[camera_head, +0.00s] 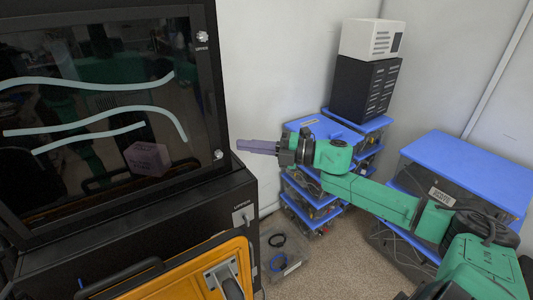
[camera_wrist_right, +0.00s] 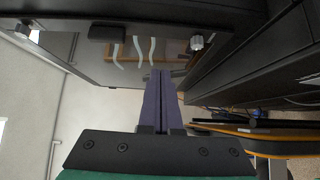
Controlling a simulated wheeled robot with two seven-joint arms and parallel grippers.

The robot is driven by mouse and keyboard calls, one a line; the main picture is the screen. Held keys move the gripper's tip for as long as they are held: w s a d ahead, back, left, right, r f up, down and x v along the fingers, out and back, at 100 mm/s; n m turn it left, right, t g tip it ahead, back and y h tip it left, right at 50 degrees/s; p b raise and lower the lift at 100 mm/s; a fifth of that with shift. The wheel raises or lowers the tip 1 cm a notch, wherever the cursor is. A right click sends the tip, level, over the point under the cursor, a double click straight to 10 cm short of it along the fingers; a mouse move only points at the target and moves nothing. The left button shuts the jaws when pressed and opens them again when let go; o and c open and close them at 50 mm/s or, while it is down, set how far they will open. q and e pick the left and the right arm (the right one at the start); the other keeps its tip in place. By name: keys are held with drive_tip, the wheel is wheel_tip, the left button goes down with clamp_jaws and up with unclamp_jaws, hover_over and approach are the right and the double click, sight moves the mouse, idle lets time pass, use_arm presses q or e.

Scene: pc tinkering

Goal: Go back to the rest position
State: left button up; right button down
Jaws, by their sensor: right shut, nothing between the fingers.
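My right arm comes in from the right in the head view, green with a black wrist. My right gripper (camera_head: 240,147) points left, with its purple fingers closed together and empty. It is in the air close to the right edge of the black cabinet with the glass front (camera_head: 100,105). In the right wrist view the gripper's closed fingers (camera_wrist_right: 158,78) reach toward the same glass front (camera_wrist_right: 130,55). My left gripper does not show in either view.
An orange panel (camera_head: 180,275) lies low at the front left. Blue-lidded boxes (camera_head: 465,165) stand at the right and behind my arm. A black box (camera_head: 364,90) with a white one (camera_head: 371,40) on top stands at the back. A clear bin (camera_head: 283,257) sits on the floor.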

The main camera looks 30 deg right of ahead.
drive_tip(key=shift+v, duration=2.35)
drive_tip(key=w+d+f+m+t+h, duration=0.1)
drive_tip(key=d+f+m+t+h, duration=0.3)
drive_tip(key=d+f+m+h, duration=0.95)
drive_tip(key=s+d+f+m+g, duration=0.1)
drive_tip(key=s+d+f+m, duration=0.15)
drive_tip(key=f, duration=0.55)
drive_tip(key=s+d+f+m+g, duration=0.1)
drive_tip(key=s+d+f+g, duration=0.15)
drive_tip(key=f, duration=0.65)
drive_tip(key=s+d+f+m+g, duration=0.1)
drive_tip(key=s+d+f+m, duration=0.15)
drive_tip(key=f, duration=0.55)
drive_tip(key=s+a+f+m+g+h, duration=0.1)
drive_tip(key=s+a+f+m+g, duration=0.2)
drive_tip(key=s+f, duration=0.5)
drive_tip(key=s+a+f+g, duration=0.2)
drive_tip(key=s+a+f, duration=0.2)
drive_tip(key=s+f, duration=0.45)
drive_tip(key=s+a+f+m+g, duration=0.1)
drive_tip(key=s+a+f+g, duration=0.2)
drive_tip(key=s+a+f, duration=0.3)
drive_tip(key=s+a+f+m+g+y, duration=0.1)
drive_tip(key=s+a+f+g, duration=0.2)
drive_tip(key=s+a+f, duration=0.3)
drive_tip(key=s+a, duration=0.3)
drive_tip(key=a, duration=0.1)
drive_tip(key=shift+s+a, duration=0.2)
drive_tip(key=shift+s, duration=0.2)
